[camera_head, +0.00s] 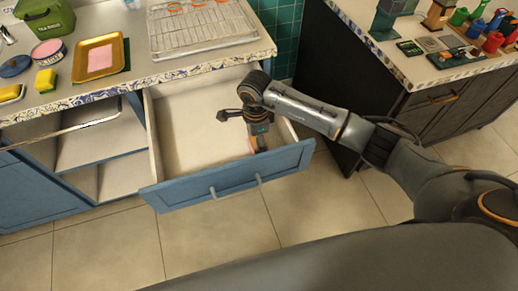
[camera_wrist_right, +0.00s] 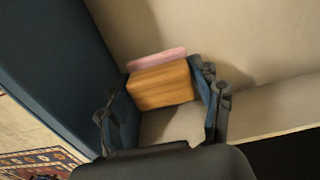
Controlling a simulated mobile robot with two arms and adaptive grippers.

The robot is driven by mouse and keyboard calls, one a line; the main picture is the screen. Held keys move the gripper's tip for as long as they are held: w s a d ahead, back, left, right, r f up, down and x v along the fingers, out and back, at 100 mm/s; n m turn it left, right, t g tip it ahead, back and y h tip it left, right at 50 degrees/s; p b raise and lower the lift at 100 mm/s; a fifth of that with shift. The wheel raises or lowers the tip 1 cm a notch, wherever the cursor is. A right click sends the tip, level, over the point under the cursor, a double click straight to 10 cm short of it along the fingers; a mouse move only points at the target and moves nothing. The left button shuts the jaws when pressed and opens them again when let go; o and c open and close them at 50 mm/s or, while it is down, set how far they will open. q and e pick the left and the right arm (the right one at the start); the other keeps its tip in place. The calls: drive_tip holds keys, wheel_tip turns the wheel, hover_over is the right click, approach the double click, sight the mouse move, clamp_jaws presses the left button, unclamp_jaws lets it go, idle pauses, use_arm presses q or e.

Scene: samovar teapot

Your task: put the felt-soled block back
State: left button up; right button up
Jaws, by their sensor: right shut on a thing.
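The felt-soled block (camera_wrist_right: 160,86) is a wooden block with a pink layer on one face; it sits between the fingers of my right gripper in the right wrist view. My right gripper (camera_wrist_right: 165,100) is shut on it. In the head view my right gripper (camera_head: 258,142) points down into the open blue drawer (camera_head: 232,175), near its front right part, and mostly hides the block. The drawer's pale floor (camera_head: 195,125) looks otherwise empty. Whether the block touches the floor I cannot tell. My left gripper is not in view.
On the patterned counter above stand a gold tray (camera_head: 100,57) with a pink piece, a yellow sponge (camera_head: 45,80), a green box (camera_head: 47,18) and a wire rack (camera_head: 203,28). A dark cabinet (camera_head: 465,105) stands at the right. Tiled floor (camera_head: 215,235) lies in front.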

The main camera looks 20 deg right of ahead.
drive_tip(key=f+b, duration=0.1)
drive_tip(key=f, duration=0.1)
drive_tip(key=d+f+b, duration=0.1)
drive_tip(key=f, duration=0.1)
drive_tip(key=shift+f, duration=0.15)
drive_tip(key=o, duration=1.2)
drive_tip(key=shift+f, duration=0.1)
drive_tip(key=shift+r, duration=0.25)
wheel_tip(320, 180, up, 12)
drive_tip(key=shift+f+b, duration=0.1)
drive_tip(key=shift+b, duration=0.35)
